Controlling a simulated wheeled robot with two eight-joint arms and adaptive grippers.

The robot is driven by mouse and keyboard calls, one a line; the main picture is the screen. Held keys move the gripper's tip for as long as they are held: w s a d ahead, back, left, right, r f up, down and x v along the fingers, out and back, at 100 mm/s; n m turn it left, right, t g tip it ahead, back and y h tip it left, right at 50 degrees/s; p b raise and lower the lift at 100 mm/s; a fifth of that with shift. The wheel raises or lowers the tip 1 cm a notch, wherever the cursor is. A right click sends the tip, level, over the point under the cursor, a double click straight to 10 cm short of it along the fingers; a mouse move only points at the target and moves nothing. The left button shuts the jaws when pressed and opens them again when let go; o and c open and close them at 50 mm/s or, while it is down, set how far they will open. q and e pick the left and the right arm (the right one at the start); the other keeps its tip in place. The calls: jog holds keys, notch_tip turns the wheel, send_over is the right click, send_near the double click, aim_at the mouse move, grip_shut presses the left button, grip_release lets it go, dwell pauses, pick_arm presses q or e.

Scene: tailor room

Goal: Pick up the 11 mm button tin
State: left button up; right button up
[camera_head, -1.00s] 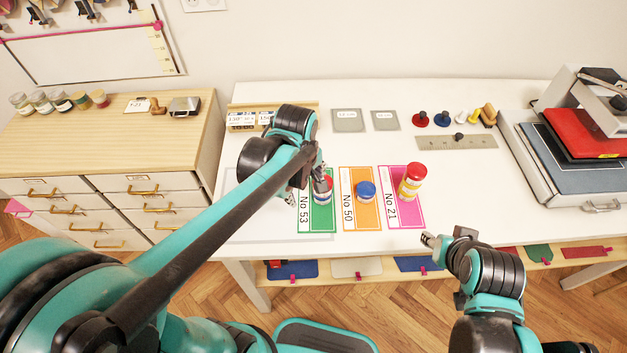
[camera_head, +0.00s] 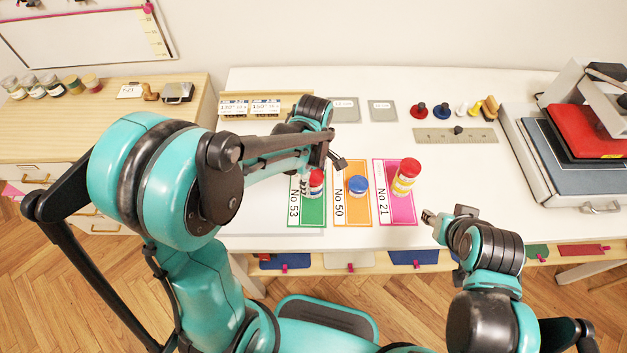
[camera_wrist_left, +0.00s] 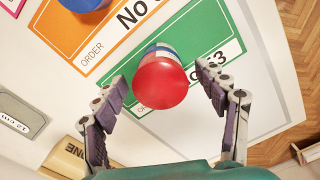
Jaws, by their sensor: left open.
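A tin with a red lid (camera_head: 316,178) stands on the green No 53 card (camera_head: 313,213), with blue and white below the red. In the left wrist view the round red lid (camera_wrist_left: 160,83) faces the camera between my fingers. No size label is readable on any tin. My left gripper (camera_head: 322,172) is open around this tin, one finger on each side, with gaps to both in the left wrist view (camera_wrist_left: 163,88). My right gripper (camera_head: 430,215) hangs near the table's front edge, away from the tins; its jaw state is unclear.
A blue-lidded tin (camera_head: 357,186) stands on the orange No 50 card (camera_head: 354,214). A red-and-yellow stack (camera_head: 404,178) stands on the pink No 21 card (camera_head: 399,212). Grey cards (camera_head: 382,111), stamps (camera_head: 441,111) and a ruler (camera_head: 440,136) lie behind. A press (camera_head: 575,150) stands right.

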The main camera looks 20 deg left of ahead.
pick_arm(q)
jog(key=c, duration=1.3)
